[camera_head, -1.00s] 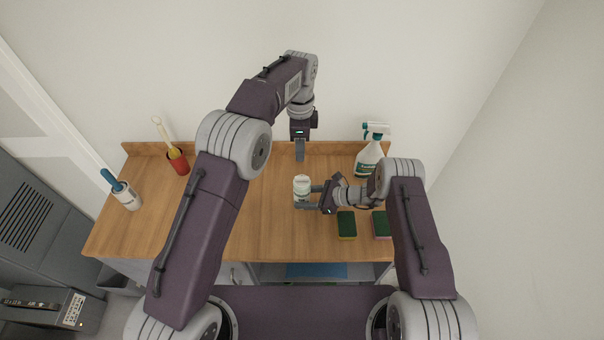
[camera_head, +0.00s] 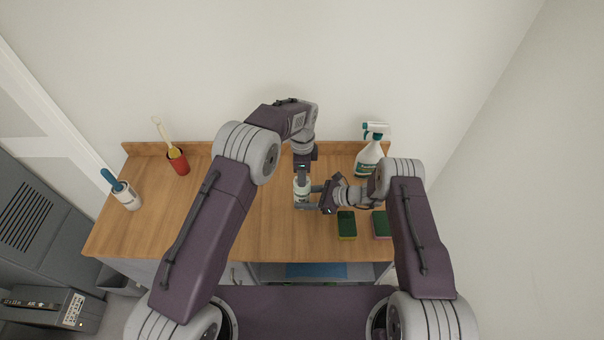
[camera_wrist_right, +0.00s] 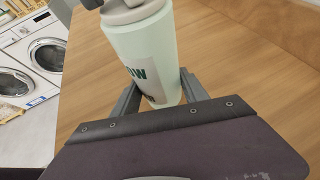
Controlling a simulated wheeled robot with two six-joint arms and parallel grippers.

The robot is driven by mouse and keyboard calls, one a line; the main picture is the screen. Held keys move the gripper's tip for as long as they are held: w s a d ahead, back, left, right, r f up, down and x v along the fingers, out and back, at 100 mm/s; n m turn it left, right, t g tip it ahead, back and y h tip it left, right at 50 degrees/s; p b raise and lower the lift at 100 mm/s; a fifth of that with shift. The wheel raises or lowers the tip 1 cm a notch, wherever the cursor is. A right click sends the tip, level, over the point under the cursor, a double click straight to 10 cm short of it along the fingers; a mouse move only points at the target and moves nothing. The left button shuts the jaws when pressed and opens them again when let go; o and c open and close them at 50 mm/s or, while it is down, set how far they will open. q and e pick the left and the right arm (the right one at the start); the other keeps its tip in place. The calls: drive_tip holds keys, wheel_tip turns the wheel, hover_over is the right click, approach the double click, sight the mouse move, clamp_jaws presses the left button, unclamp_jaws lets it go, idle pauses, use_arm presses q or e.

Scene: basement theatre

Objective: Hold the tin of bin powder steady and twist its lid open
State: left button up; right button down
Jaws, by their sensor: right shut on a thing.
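The tin of bin powder (camera_head: 301,197) is a pale, upright cylinder with a printed label on the wooden counter. It shows large in the right wrist view (camera_wrist_right: 152,60), with its grey lid (camera_wrist_right: 132,10) at the top edge. My right gripper (camera_head: 311,197) reaches in from the right and is shut on the tin's body, one finger on each side. My left gripper (camera_head: 302,178) points down from above, right over the lid. A grey part of it shows beside the lid in the right wrist view. Its fingertips are too small and hidden to tell their opening.
A spray bottle (camera_head: 369,157) stands at the back right. Two sponges (camera_head: 346,225) lie at the front right. A red cup (camera_head: 178,161) with a brush and a lint roller (camera_head: 126,195) are on the left. The counter (camera_head: 265,225) between is clear.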

use_arm(q)
clamp_jaws()
drive_tip(key=shift+n, duration=0.3)
drive_tip(key=n, duration=0.3)
drive_tip(key=shift+n, duration=0.3)
drive_tip(key=n, duration=0.4)
drive_tip(key=shift+n, duration=0.3)
drive_tip(key=n, duration=0.4)
drive_tip(key=shift+n, duration=2.5)
use_arm(e)
drive_tip(key=shift+s, duration=0.1)
